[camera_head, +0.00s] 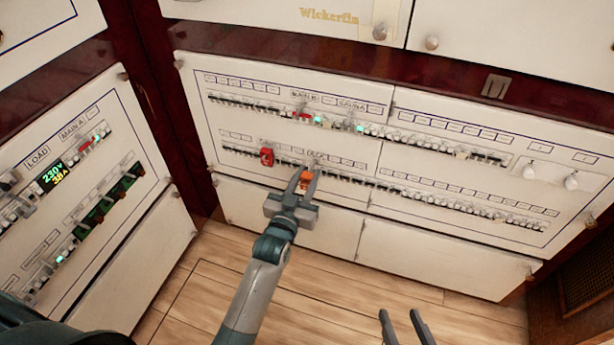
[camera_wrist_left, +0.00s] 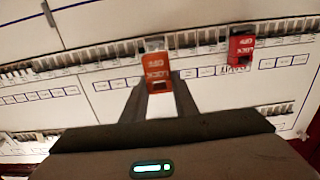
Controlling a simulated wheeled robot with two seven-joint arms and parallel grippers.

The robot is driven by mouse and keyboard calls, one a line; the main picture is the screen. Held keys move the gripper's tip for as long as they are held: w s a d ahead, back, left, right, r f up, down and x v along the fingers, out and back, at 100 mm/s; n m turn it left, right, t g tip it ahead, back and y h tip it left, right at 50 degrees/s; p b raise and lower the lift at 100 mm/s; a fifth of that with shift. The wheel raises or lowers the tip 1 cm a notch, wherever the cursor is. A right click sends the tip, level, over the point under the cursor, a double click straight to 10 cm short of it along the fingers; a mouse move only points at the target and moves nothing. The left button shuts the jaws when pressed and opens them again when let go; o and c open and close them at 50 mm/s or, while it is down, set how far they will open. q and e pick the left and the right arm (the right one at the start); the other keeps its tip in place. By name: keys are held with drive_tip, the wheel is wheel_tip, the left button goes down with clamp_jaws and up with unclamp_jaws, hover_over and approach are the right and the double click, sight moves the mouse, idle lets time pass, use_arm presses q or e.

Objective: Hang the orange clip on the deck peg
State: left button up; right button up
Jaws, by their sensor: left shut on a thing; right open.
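The orange clip (camera_head: 305,178) is between the fingertips of my left gripper (camera_head: 304,181), at the lower breaker row of the main panel. The left wrist view shows the orange clip (camera_wrist_left: 158,70), with lettering on its front, between the two dark fingers of my left gripper (camera_wrist_left: 160,92). A pale breaker or peg shows just behind its top edge; I cannot tell whether the clip touches it or hangs on it. The deck peg cannot be told apart from its neighbours. My right gripper (camera_head: 405,325) is open and empty at the bottom edge, low over the floor.
A red clip (camera_head: 267,157) sits on the same lower row to the left; it also shows in the left wrist view (camera_wrist_left: 240,47). Dense breakers line the row on both sides. An angled side panel (camera_head: 75,190) with a meter stands at left. The wooden floor (camera_head: 350,300) is clear.

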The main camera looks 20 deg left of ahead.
sight(309, 174)
use_arm(q)
drive_tip(key=shift+p, duration=0.85)
idle(1.4)
drive_tip(key=shift+w+d+b, duration=0.1)
drive_tip(key=shift+w+b, duration=0.2)
drive_tip(key=shift+w, duration=1.75)
drive_tip(key=o, duration=1.1)
drive_tip(key=shift+s, duration=0.15)
drive_tip(key=s+p, duration=0.2)
drive_tip(key=s, duration=1.5)
drive_tip(key=shift+a, duration=0.3)
drive_tip(key=shift+s, duration=0.1)
